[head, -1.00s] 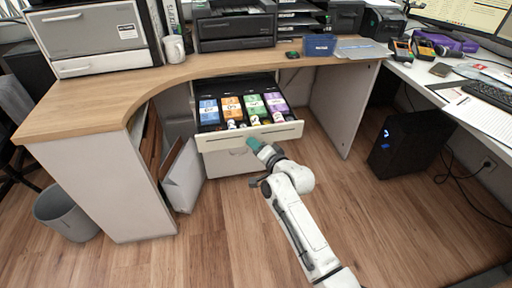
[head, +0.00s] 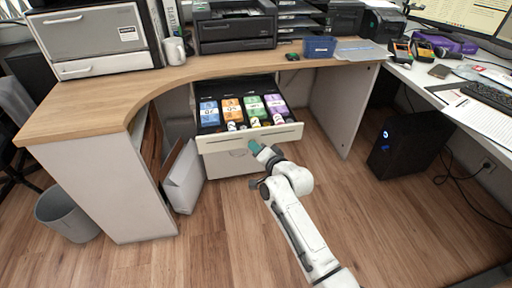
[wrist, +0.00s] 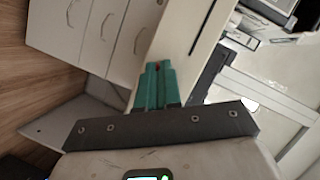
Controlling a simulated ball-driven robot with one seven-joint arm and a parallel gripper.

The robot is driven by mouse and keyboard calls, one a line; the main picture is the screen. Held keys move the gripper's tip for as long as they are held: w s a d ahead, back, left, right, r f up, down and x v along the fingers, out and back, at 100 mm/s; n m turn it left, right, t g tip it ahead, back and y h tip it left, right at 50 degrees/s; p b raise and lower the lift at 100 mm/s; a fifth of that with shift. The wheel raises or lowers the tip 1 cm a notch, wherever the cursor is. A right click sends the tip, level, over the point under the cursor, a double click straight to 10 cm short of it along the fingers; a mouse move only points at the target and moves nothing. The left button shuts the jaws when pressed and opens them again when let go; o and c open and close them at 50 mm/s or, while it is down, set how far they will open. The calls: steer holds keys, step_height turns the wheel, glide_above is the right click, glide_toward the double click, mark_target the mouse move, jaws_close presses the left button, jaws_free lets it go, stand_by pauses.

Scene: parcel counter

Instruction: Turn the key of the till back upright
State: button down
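The till (head: 205,146) is an open drawer under the wooden counter, with its pale front towards me. My gripper (head: 255,147) is at the lower edge of that front, right of its middle. In the wrist view its two teal fingers (wrist: 157,68) lie close together, pointing at the pale till front (wrist: 192,45). A small red bit, which looks like the key (wrist: 157,65), shows between the fingertips. The fingers hide most of it, so its angle cannot be read. The key cannot be made out in the head view.
The till tray holds coloured notes (head: 231,110) and coins. A black computer case (head: 403,145) stands to the right. The floor in front is clear.

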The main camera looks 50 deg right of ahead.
steer(key=shift+w+a+n+g+h+b, duration=0.15)
steer(key=shift+n+g+h, duration=0.45)
steer(key=shift+n, duration=0.75)
steer(key=shift+s+a+n+g+h+b, duration=0.1)
steer(key=shift+n+g+h+b, duration=0.15)
steer(key=shift+n+g+h, duration=0.7)
steer(key=shift+w+a+n+g+h+b, duration=0.1)
steer(key=shift+n+g+h+b, duration=0.2)
steer(key=shift+n, duration=1.4)
steer(key=shift+r, duration=0.1)
steer(key=c, duration=1.3)
jaws_free()
steer(key=p+v, duration=0.2)
steer(key=v, duration=0.8)
steer(key=shift+s+a+r, duration=0.2)
steer(key=shift+s+r, duration=0.05)
